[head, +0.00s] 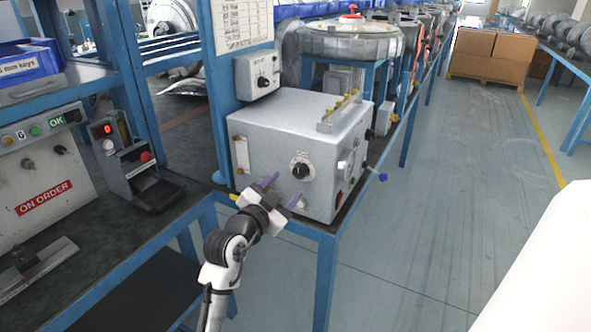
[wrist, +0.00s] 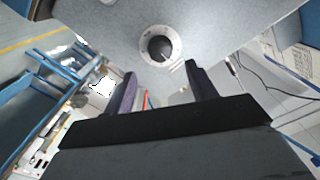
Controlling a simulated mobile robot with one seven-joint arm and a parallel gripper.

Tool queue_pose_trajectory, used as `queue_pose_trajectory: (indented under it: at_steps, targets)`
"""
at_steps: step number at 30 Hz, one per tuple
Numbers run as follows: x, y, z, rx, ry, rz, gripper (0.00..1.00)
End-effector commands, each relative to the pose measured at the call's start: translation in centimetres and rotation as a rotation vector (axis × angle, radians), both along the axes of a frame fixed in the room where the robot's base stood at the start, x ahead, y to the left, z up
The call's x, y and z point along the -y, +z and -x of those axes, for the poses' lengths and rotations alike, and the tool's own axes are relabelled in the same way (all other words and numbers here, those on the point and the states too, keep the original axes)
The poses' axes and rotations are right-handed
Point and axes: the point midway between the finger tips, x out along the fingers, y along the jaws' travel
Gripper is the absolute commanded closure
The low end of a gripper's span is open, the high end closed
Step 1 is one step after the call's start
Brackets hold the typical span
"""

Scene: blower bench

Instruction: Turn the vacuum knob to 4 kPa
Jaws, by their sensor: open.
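A black knob (head: 301,170) with a pale round scale plate sits on the front face of a light grey box (head: 262,150) on the bench. In the wrist view the knob (wrist: 159,48) shows near the top middle, ahead of the fingers. Its pointer setting and scale marks are too small to read surely. My gripper (head: 284,190) is open with two purple fingers just in front of the box, a little below the knob. In the wrist view the gripper (wrist: 160,70) is empty, and its fingers stand apart on either side, short of the knob.
A smaller control box (head: 263,82) with its own black knob is fixed on the blue post above. A red digital display (head: 107,129) stands on the left bench beside a control panel (head: 40,170). Open floor lies right.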

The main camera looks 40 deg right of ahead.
Motion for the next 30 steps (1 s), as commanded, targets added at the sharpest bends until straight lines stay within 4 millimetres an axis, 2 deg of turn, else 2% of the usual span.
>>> queue_pose_trajectory:
  at_steps: [3, 9, 15, 23, 30]
  targets:
    - [2.4, 0.4, -0.9, 0.001, -0.003, -0.003, 0.43]
    - [5.1, 0.2, -2.1, 0.002, 0.000, -0.001, 0.43]
    - [6.2, 0.1, -2.5, 0.002, 0.001, 0.001, 0.43]
    - [6.2, 0.0, -2.6, 0.002, 0.002, 0.002, 0.43]
    - [6.2, 0.0, -2.6, 0.001, 0.003, 0.001, 0.75]
